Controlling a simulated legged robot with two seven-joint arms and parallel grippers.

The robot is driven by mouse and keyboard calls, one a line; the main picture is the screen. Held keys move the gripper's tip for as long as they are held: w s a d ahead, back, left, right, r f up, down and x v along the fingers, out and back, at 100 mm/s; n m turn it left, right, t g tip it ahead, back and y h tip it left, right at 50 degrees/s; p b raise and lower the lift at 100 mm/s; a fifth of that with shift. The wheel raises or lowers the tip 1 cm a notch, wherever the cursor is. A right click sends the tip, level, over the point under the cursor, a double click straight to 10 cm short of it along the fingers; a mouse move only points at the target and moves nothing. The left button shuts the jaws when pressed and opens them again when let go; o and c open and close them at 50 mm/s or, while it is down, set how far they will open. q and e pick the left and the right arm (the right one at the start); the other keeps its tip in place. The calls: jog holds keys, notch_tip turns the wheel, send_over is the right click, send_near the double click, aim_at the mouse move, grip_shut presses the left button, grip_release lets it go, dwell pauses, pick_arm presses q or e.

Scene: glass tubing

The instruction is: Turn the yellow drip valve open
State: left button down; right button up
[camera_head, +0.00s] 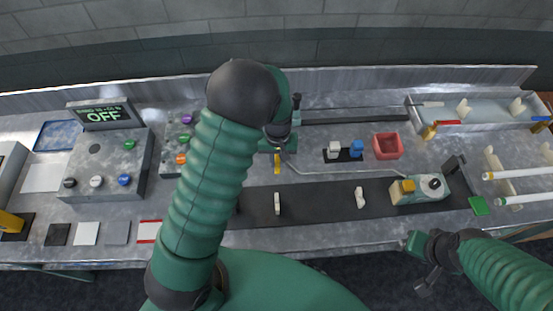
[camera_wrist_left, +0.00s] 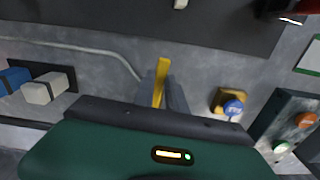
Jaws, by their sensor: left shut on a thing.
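The yellow drip valve shows as a narrow yellow handle (camera_head: 277,163) on the bench in the head view, just below my left gripper (camera_head: 278,148). In the left wrist view the yellow handle (camera_wrist_left: 161,78) stands between the grey fingers of my left gripper (camera_wrist_left: 163,92), which are shut on it. The valve's base is hidden by the gripper. My right gripper (camera_head: 424,264) is at the lower right, near the bench's front edge and away from the valve; its finger gap is not clear.
A thin tube (camera_head: 330,170) runs right from near the valve. A red bin (camera_head: 388,146), white and blue blocks and a boxy device (camera_head: 420,190) stand to the right. A panel reading OFF (camera_head: 102,116) is at left.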

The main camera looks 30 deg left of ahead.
aim_at(278, 164)
pick_arm(q)
jog(key=shift+s+d+f, duration=0.15)
jog(key=shift+s+f, duration=0.1)
jog(key=shift+s, duration=0.1)
jog(key=c, duration=1.8)
grip_release()
jog(key=o, duration=0.4)
jog(key=shift+w+r, duration=0.1)
jog(key=shift+w, duration=0.2)
jog(key=shift+o, duration=0.2)
jog(key=shift+r, duration=0.1)
notch_tip(278, 164, up, 17)
jog(key=shift+f+b, duration=0.2)
jog(key=shift+b, duration=0.2)
jog(key=shift+w, duration=0.1)
